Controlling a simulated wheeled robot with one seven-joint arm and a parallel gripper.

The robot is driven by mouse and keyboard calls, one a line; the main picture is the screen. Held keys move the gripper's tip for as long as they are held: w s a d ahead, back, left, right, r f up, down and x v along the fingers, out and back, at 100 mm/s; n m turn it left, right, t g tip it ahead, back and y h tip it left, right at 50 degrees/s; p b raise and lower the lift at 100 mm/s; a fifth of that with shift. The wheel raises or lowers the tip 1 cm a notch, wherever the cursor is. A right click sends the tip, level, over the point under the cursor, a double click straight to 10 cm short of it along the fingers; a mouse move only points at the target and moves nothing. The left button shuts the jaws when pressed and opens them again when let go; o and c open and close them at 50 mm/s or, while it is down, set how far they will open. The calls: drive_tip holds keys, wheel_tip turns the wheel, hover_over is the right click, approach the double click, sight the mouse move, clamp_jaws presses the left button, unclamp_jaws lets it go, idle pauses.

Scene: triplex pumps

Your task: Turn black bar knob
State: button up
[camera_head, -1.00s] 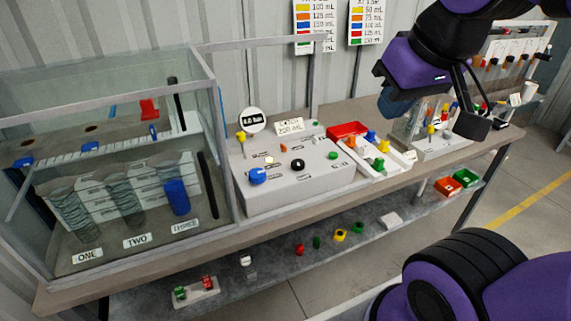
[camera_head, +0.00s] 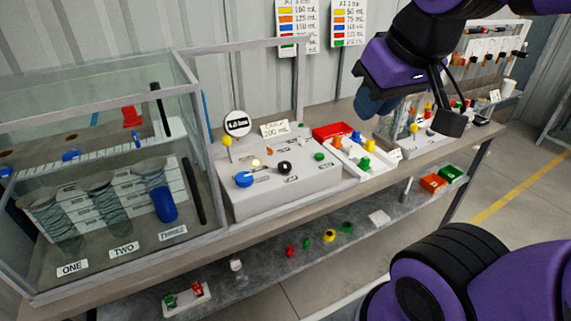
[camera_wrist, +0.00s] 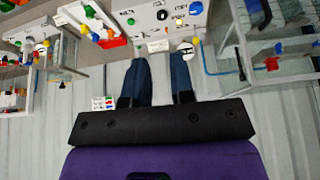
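A small black knob (camera_head: 284,168) sits on top of the pale grey control box (camera_head: 240,207), to the right of a blue knob (camera_head: 243,180). Its bar shape is too small to make out. In the wrist view a black knob (camera_wrist: 162,15) shows on the box near the top edge. My gripper (camera_head: 366,108) is up and to the right of the box in the head view, apart from the knob. In the wrist view its two blue fingers (camera_wrist: 159,68) stand apart with nothing between them.
A glass tank (camera_head: 205,165) stands left of the box. A sign "CATCH 200 mL" (camera_head: 274,129) and a round gauge (camera_head: 237,123) stand behind the knobs. A red tray (camera_head: 333,131) and white stand with coloured knobs lie right. A lower shelf (camera_head: 262,268) holds small parts.

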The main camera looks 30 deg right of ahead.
drive_tip(key=o, duration=0.3)
drive_tip(key=shift+w, duration=0.45)
drive_tip(key=o, duration=0.5)
drive_tip(key=w+m, duration=0.1)
drive_tip(key=w, duration=0.1)
drive_tip(key=w+m, duration=0.2)
drive_tip(key=w, duration=0.1)
drive_tip(key=w+m+g, duration=0.1)
drive_tip(key=w+m, duration=0.1)
drive_tip(key=w, duration=0.1)
drive_tip(key=shift+d+f, duration=0.15)
drive_tip(key=shift+f, duration=0.25)
drive_tip(key=m+g, duration=0.4)
drive_tip(key=m, duration=1.2)
hover_over(286, 164)
wheel_tip(286, 164, down, 23)
wheel_tip(286, 164, down, 10)
drive_tip(key=shift+f, duration=0.15)
drive_tip(key=c, duration=0.9)
